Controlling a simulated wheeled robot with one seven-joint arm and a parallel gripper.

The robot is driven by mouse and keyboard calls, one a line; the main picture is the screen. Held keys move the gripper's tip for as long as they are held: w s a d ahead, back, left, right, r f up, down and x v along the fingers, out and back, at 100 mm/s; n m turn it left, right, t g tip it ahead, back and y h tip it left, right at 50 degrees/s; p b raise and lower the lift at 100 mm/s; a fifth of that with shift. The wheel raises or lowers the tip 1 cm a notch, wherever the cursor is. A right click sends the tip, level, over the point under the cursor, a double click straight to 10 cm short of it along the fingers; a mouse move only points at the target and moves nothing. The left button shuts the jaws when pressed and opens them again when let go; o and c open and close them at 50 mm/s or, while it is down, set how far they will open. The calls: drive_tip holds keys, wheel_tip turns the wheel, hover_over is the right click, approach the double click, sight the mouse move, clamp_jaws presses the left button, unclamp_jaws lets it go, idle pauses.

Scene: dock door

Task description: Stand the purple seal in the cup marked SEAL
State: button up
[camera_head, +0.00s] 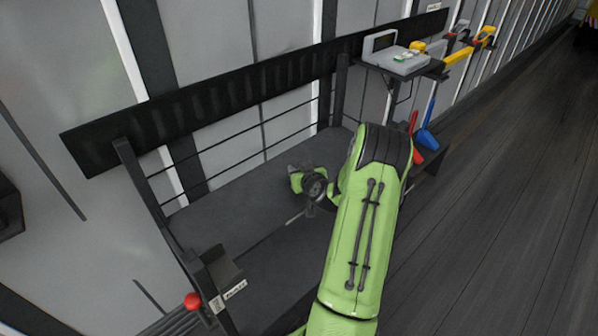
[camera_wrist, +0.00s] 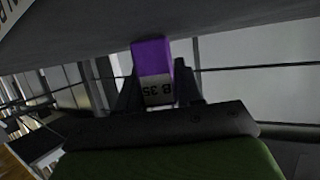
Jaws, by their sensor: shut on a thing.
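The purple seal (camera_wrist: 152,58) is held upright in the wrist view, with a pale band marked B 35 that appears upside down. My gripper (camera_wrist: 157,88) is shut on it, with a dark finger at each side. In the head view my gripper (camera_head: 311,208) is small and dark, over the grey bench deck, and the seal cannot be made out there. A dark holder (camera_head: 218,268) with white labels stands at the bench's near left corner. The label writing is too small to read, so I cannot tell whether this is the SEAL cup.
A red ball knob (camera_head: 193,301) sits beside the dark holder. Dark rails (camera_head: 240,155) run along the back of the bench deck (camera_head: 225,215). A grey device (camera_head: 398,60) stands on a shelf at the far end.

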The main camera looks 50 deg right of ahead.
drive_tip(key=shift+f, duration=0.15)
drive_tip(key=o, duration=1)
